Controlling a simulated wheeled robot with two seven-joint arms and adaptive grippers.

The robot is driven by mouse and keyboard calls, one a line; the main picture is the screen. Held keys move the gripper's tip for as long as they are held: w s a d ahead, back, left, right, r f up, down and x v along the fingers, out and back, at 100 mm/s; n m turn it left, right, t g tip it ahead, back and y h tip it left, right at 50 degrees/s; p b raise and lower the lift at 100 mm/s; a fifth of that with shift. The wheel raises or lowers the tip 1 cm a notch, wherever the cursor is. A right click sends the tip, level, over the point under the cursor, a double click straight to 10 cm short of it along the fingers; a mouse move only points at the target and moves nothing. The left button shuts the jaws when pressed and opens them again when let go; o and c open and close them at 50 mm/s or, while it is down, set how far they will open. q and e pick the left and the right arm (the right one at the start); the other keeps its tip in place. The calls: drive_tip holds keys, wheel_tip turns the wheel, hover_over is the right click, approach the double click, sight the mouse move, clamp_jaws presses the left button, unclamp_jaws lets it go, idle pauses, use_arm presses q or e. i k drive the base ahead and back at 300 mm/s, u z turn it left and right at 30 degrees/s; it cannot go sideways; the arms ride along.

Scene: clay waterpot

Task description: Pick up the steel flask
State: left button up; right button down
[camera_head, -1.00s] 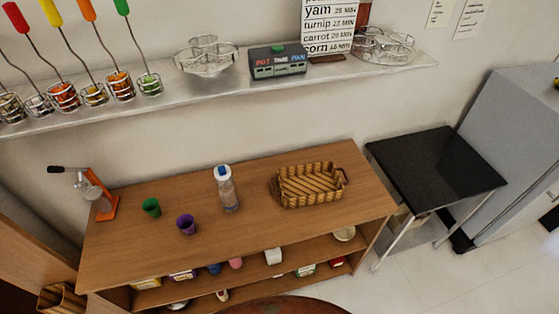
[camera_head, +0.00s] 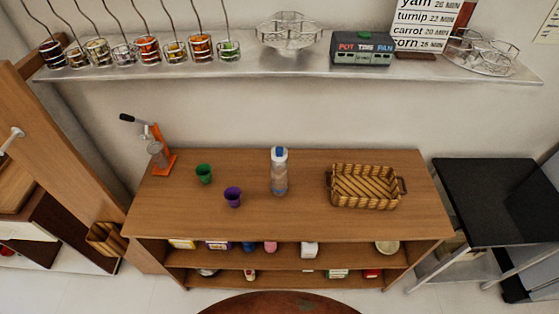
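A tall, upright bottle-like flask (camera_head: 279,172) with a pale top, a blue cap and a greyish, see-through-looking body stands on the wooden counter (camera_head: 300,222). It is the only flask-like thing I see; I cannot tell whether it is steel. It stands between a purple cup (camera_head: 233,197) on its left and a wicker basket (camera_head: 365,186) on its right, touching neither. Neither of my grippers shows in the view.
A green cup (camera_head: 204,174) and an orange press (camera_head: 158,150) stand at the counter's left. A metal wall shelf (camera_head: 200,70) with wire baskets hangs above. A black-topped table (camera_head: 487,200) is at the right. A round brown surface (camera_head: 280,304) shows at the bottom edge.

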sight(278, 166)
drive_tip(key=k, duration=1.3)
drive_tip(key=u, duration=0.8)
drive_tip(key=i, duration=1.35)
drive_tip(key=z, duration=0.35)
